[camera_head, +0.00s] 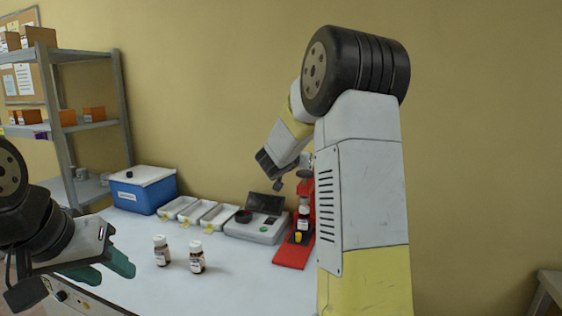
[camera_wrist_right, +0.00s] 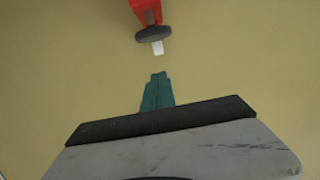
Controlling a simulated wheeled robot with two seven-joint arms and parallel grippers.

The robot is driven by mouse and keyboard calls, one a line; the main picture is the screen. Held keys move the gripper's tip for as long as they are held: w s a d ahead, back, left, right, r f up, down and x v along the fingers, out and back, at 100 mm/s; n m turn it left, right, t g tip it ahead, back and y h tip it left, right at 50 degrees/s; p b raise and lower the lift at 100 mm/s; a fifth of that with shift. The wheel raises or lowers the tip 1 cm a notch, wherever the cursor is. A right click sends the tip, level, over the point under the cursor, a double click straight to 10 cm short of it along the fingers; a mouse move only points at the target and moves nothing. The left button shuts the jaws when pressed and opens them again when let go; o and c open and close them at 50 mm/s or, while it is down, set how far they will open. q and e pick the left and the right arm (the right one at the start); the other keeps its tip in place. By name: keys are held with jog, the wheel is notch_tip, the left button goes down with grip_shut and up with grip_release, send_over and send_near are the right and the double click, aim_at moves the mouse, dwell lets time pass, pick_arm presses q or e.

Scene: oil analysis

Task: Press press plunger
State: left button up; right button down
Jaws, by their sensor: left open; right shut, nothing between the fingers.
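The red press (camera_head: 295,250) stands on the table, partly covered by my right arm. Its dark round plunger head (camera_head: 305,174) is at the top, and a small dark bottle (camera_head: 303,215) shows within the press. In the right wrist view the dark plunger disc (camera_wrist_right: 154,34) hangs from a red part, with a pale piece below it. My right gripper (camera_wrist_right: 157,76) has its teal fingers shut and empty, pointing toward the plunger with a visible gap in the picture. My left gripper (camera_head: 110,268) is open and empty over the table's left front.
Two brown bottles with white caps (camera_head: 197,257) stand on the table. Several white trays (camera_head: 200,212), a blue box (camera_head: 142,190) and a grey device (camera_head: 256,228) line the back. A shelf (camera_head: 90,125) stands at the left.

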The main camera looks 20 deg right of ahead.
aim_at(304, 176)
jog(key=w+d+f, duration=0.2)
jog(key=w+f, duration=0.1)
jog(key=f, duration=0.1)
jog(key=shift+w+d+f, duration=0.1)
jog(key=shift+w+d, duration=0.2)
jog(key=shift+d, duration=0.1)
jog(key=shift+f, duration=0.45)
jog(key=shift+f, duration=1.45)
jog(key=shift+s, duration=0.1)
jog(key=shift+r, duration=0.1)
